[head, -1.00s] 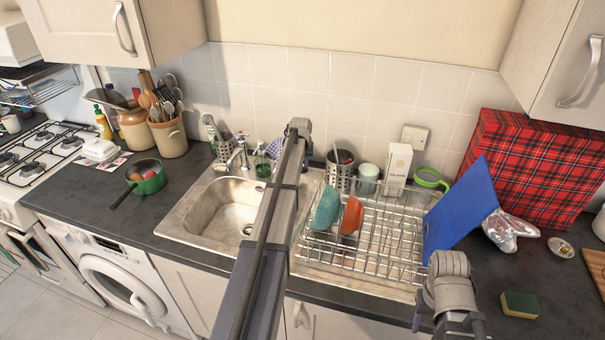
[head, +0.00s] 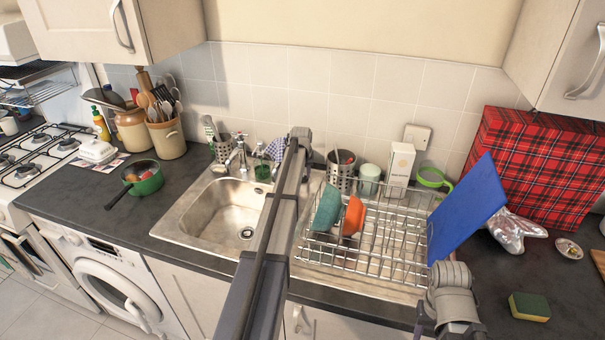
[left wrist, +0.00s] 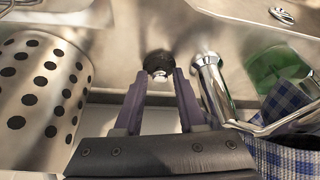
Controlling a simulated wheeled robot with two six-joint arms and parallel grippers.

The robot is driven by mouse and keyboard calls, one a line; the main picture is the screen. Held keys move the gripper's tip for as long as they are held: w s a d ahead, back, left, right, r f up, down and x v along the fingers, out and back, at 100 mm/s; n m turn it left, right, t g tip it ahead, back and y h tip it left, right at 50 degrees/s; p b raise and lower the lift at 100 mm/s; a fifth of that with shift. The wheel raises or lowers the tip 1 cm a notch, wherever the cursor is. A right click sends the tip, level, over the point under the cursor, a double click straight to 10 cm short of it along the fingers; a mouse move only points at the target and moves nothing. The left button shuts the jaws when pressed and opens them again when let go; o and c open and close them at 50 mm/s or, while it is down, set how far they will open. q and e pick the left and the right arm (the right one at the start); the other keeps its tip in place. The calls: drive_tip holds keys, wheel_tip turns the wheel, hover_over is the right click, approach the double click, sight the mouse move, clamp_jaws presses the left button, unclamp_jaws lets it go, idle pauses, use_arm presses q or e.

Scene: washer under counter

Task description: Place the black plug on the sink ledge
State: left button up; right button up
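In the left wrist view, the black plug (left wrist: 158,61) is a small dark round piece with a shiny metal part. It sits at the tips of my left gripper (left wrist: 160,77), with a finger on each side. The gap between the fingers is about as wide as the plug, and they appear shut on it. The steel sink ledge (left wrist: 115,40) lies under and around it; I cannot tell whether the plug touches it. In the head view, my left arm hides this gripper and the plug. The sink (head: 225,210) is left of that arm. My right gripper's fingers are out of view.
In the wrist view, a perforated steel holder (left wrist: 40,95) stands close on the left. A chrome tap part (left wrist: 212,85), green container (left wrist: 280,68) and checked cloth (left wrist: 290,125) crowd the right. In the head view, a dish rack (head: 365,250) and blue board (head: 466,208) lie right.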

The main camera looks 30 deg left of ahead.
use_arm(q)
drive_tip(key=shift+o, duration=0.9)
drive_tip(key=shift+r, duration=0.2)
drive_tip(key=p+v, duration=1.1)
drive_tip(key=v, duration=0.1)
drive_tip(key=shift+f, duration=0.1)
